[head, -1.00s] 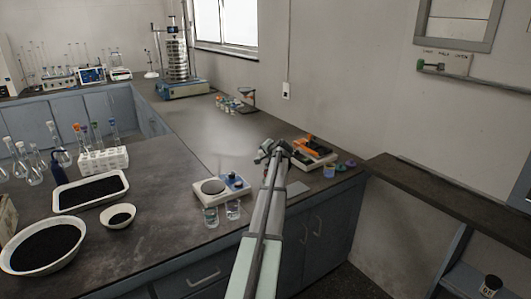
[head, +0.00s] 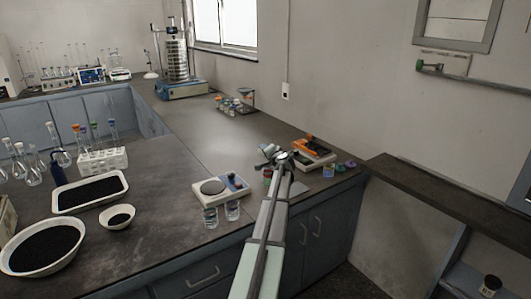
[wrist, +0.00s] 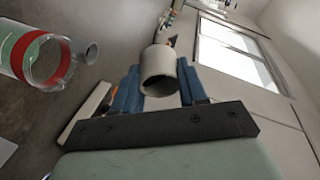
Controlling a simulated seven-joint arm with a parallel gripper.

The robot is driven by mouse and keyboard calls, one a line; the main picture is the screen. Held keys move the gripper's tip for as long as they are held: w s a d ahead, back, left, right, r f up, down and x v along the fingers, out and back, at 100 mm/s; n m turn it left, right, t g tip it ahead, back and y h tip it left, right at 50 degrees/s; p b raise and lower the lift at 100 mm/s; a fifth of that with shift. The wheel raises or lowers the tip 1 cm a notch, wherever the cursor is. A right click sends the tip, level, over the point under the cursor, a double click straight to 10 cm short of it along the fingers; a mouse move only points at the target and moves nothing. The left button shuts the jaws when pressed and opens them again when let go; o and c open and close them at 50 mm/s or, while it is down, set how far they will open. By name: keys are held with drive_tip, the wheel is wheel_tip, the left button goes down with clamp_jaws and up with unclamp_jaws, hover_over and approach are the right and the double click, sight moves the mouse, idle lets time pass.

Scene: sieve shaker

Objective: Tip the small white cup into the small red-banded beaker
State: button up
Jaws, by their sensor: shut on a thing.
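My gripper (wrist: 158,88) has blue fingers and is shut on the small white cup (wrist: 158,65). The cup looks grey-white in the wrist view and its dark round opening faces the camera. It lies on its side compared with the beaker. The red-banded beaker (wrist: 50,58) is clear glass with a red band and a green area, at the left of the wrist view, apart from the cup. In the head view my gripper (head: 268,152) is over the right part of the bench. The cup's contents cannot be made out.
A small grey cup (wrist: 89,53) is beside the beaker in the wrist view. A balance (head: 208,200) and two clear beakers stand left of my arm. An orange-topped device (head: 314,150) and small coloured containers (head: 340,168) are at right.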

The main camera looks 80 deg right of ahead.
drive_tip(key=shift+s+a+r+m+t+h, duration=0.15)
drive_tip(key=shift+t+h, duration=0.15)
drive_tip(key=shift+h, duration=0.2)
drive_tip(key=shift+d+f+m+t+h, duration=0.15)
drive_tip(key=shift+t+h, duration=0.15)
drive_tip(key=shift+h, duration=0.2)
drive_tip(key=shift+a+r+m+t+h, duration=0.1)
drive_tip(key=shift+a+m+t+h, duration=0.15)
drive_tip(key=shift+t+h, duration=0.3)
idle(1.6)
drive_tip(key=shift+s+t+h, duration=0.15)
drive_tip(key=shift+t+h, duration=0.1)
drive_tip(key=shift+h, duration=0.2)
drive_tip(key=shift+m, duration=0.25)
idle(0.6)
drive_tip(key=shift+s+h, duration=0.1)
drive_tip(key=shift+h, duration=0.5)
idle(0.7)
drive_tip(key=shift+w+d+r+n+g+y, duration=0.15)
drive_tip(key=shift+r+n+g+y, duration=0.15)
drive_tip(key=shift+y, duration=0.5)
drive_tip(key=shift+w+a+r+n+g+y, duration=0.15)
drive_tip(key=shift+g+y, duration=0.25)
drive_tip(key=shift+y, duration=0.4)
drive_tip(key=shift+d, duration=0.15)
